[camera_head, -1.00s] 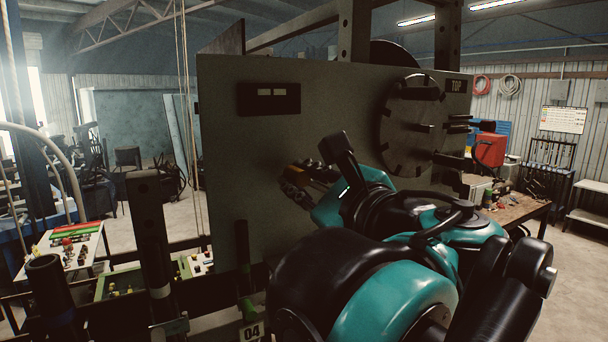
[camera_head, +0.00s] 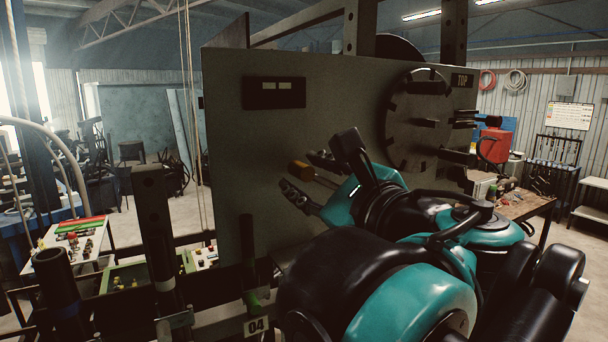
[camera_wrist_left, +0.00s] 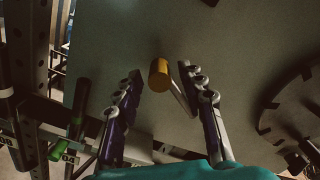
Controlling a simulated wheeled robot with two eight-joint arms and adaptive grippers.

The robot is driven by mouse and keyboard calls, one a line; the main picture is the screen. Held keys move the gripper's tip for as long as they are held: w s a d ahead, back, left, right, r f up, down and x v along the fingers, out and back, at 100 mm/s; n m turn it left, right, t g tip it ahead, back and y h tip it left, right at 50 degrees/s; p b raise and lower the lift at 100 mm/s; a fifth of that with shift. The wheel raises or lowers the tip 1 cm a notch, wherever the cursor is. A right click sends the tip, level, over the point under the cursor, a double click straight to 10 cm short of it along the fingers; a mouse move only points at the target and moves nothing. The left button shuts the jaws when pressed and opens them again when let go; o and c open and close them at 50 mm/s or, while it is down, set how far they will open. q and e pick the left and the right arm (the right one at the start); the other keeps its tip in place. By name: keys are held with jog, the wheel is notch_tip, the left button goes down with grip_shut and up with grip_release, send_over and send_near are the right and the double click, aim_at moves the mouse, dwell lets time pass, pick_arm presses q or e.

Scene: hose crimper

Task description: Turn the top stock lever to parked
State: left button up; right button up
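A lever with an orange cylindrical knob (camera_head: 301,170) and a thin metal rod stands out from the grey-green panel (camera_head: 240,130). In the left wrist view the knob (camera_wrist_left: 159,75) sits between the fingertips, and its rod slants down to the right. My left gripper (camera_head: 306,176) is open, with one finger on each side of the knob. In the left wrist view gaps show between the knob and both fingers (camera_wrist_left: 163,82). A plate marked TOP (camera_head: 462,80) is at the panel's upper right. I see no parked marking. My right gripper is not in view.
A notched round disc (camera_head: 418,120) with several dark projections is on the panel's right. Dark upright handles, one with a green band (camera_head: 252,300) above the 04 tag, stand at lower left. A workbench (camera_head: 525,205) is beyond to the right.

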pick_arm(q)
jog(key=v, duration=1.1)
